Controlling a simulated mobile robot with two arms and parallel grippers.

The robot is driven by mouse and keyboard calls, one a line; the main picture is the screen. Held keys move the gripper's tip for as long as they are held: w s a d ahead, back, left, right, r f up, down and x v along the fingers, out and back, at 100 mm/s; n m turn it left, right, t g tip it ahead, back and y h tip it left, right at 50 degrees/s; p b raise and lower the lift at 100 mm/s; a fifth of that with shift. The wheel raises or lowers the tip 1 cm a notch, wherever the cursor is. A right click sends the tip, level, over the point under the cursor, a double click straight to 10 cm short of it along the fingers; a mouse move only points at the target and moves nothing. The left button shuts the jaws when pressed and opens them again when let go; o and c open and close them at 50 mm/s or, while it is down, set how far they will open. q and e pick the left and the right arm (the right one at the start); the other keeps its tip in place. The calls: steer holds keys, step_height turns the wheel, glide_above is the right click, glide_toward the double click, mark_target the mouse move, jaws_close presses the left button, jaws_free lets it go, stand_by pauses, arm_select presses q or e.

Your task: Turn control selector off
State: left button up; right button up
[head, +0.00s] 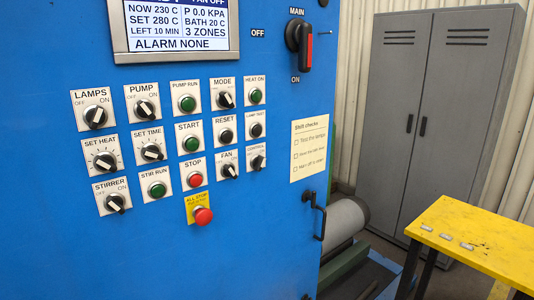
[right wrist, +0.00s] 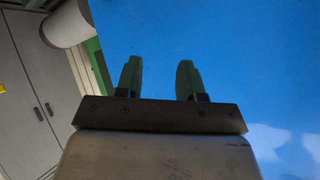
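The control selector (head: 257,162) is a small black knob on a white plate marked CONTROL, at the right end of the third row on the blue panel (head: 255,220) in the head view. Its exact pointer direction is too small to tell. My right gripper (right wrist: 158,78) shows in the right wrist view with its two dark green fingers apart and nothing between them. The blue panel surface fills the view behind the fingers; the selector is not visible there. Neither gripper shows in the head view, and my left gripper is not in view.
Nearby are the FAN knob (head: 230,170), the LAMP TEST button (head: 255,130) and the red ALL STOP button (head: 203,215). The MAIN handle (head: 300,38) and a black door handle (head: 316,215) stick out. A yellow table (head: 480,230) and grey locker (head: 430,110) stand right.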

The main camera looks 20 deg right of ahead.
steer(key=w+a+r+t+y+p, duration=0.1)
steer(key=w+r+t, duration=0.1)
steer(key=r, duration=0.9)
steer(key=w+r+t+y, duration=0.1)
steer(key=w+r, duration=0.2)
steer(key=r, duration=0.8)
steer(key=n+t+y+p, duration=0.1)
steer(key=t+y+p, duration=0.1)
steer(key=t+y, duration=0.1)
glide_toward(264, 161)
steer(key=p+x, duration=0.3)
steer(key=x, duration=0.5)
steer(key=shift+r, duration=0.1)
steer(key=shift+w+a, duration=0.2)
steer(key=shift+w, duration=0.4)
jaws_close()
